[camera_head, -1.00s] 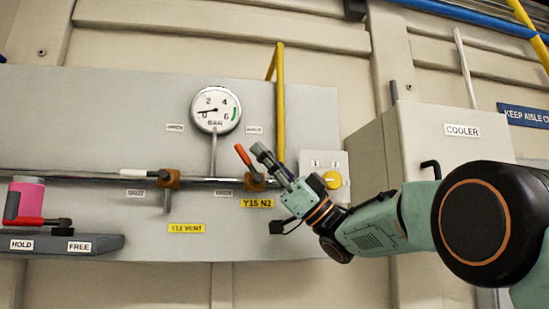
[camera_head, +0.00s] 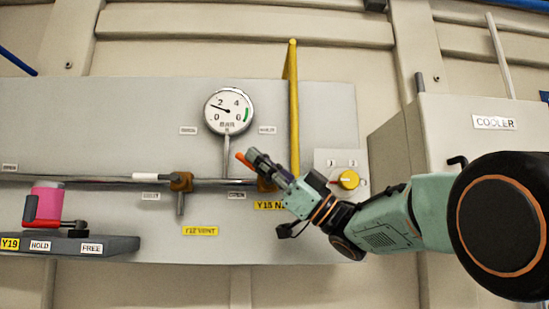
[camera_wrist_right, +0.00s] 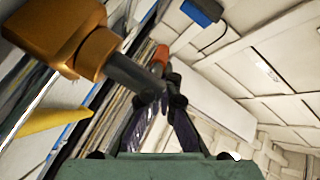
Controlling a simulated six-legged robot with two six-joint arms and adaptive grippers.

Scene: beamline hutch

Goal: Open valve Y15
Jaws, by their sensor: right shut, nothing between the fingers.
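Valve Y15 has a brass body (camera_head: 266,185) on the pipe, above the yellow Y15 N2 label (camera_head: 268,205). Its orange-tipped lever (camera_head: 243,158) slants up and left, its lower part hidden behind my right gripper. My right gripper (camera_head: 256,157) is shut and empty, its fingers right beside the lever; I cannot tell if they touch. In the right wrist view the brass body (camera_wrist_right: 65,35) is at upper left, and the dark lever with its orange tip (camera_wrist_right: 160,55) runs just beyond the shut fingertips (camera_wrist_right: 165,90). My left gripper is out of view.
A round gauge (camera_head: 228,111) above reads a little below 2. A second valve (camera_head: 180,181) with a white lever is to the left. A pink item (camera_head: 46,203) sits on a shelf at left.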

